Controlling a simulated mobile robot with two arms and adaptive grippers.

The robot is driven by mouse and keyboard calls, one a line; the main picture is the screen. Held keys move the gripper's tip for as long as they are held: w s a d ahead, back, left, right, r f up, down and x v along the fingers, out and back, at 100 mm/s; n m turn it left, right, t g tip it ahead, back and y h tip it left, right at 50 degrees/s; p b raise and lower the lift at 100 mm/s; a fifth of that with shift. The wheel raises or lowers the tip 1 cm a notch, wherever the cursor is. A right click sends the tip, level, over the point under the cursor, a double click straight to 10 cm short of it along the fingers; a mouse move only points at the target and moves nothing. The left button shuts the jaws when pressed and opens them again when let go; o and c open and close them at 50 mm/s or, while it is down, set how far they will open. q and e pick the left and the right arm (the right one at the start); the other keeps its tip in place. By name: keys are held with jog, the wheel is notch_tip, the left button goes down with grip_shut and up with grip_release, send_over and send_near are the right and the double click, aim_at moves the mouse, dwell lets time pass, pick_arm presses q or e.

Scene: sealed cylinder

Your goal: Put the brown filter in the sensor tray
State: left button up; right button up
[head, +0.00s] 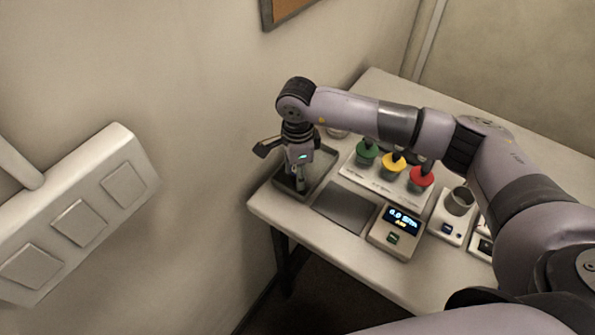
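My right arm reaches in from the right across the table. My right gripper (297,183) points down over a shallow grey-green tray (325,178) at the table's left corner. Its fingers are small and dark here, and I cannot tell whether they are apart or hold something. I cannot make out a brown filter; the gripper hides part of the tray's inside. I cannot tell whether this tray is the sensor tray. My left gripper is out of view.
A white panel (372,180) holds a green knob (366,153), a yellow knob (392,165) and a red knob (421,178). A dark flat plate (344,205) adjoins a lit display box (396,232). The wall closes off the left.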

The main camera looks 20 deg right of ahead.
notch_tip(320, 180, up, 11)
jog(key=b, duration=0.2)
jog(key=shift+r+b, duration=0.1)
jog(key=shift+b, duration=0.25)
jog(key=shift+r, duration=0.55)
